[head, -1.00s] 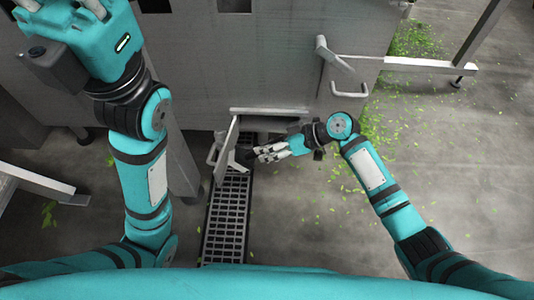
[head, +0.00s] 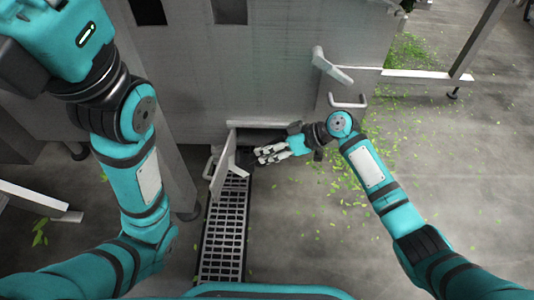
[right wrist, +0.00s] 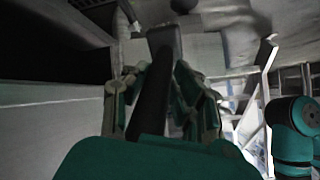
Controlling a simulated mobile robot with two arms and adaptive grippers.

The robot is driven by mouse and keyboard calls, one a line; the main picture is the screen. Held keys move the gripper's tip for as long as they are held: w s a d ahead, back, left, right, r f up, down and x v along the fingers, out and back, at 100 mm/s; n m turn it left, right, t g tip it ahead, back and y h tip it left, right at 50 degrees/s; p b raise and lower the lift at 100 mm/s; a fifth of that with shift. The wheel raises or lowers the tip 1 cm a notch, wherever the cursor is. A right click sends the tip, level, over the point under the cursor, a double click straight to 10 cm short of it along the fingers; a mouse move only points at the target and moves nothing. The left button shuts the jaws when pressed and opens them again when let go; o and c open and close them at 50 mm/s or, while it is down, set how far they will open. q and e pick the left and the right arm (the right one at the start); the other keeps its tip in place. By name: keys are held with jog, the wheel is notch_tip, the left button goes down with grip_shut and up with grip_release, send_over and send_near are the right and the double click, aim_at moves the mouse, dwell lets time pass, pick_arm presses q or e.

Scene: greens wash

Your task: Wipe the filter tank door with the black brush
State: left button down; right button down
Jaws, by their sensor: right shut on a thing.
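The filter tank door (head: 222,172) stands swung open at the foot of the grey tank, with a handle on its left side. My right gripper (head: 268,154) is just to the right of the door, low down. It is shut on the black brush, whose dark end (head: 246,160) shows small by the door's right face. Whether the brush touches the door I cannot tell. In the right wrist view the brush's black handle (right wrist: 150,95) runs forward between the fingers to a dark head (right wrist: 164,39). My left arm rises at upper left, its fingers outside the frame.
A floor drain grate (head: 223,230) runs below the door. The grey tank wall (head: 240,80) fills the middle, with a lever (head: 331,66) and a handle (head: 348,101) at right. Green leaf bits (head: 350,178) lie on the floor. The floor at right is mostly clear.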

jog(key=shift+a+r, duration=0.15)
jog(key=shift+r, duration=0.05)
jog(key=d, duration=0.6)
jog(key=shift+s+d+f+p, duration=0.2)
jog(key=shift+s+p, duration=0.1)
jog(key=shift+p, duration=0.1)
jog(key=d, duration=0.3)
jog(key=shift+s, duration=0.15)
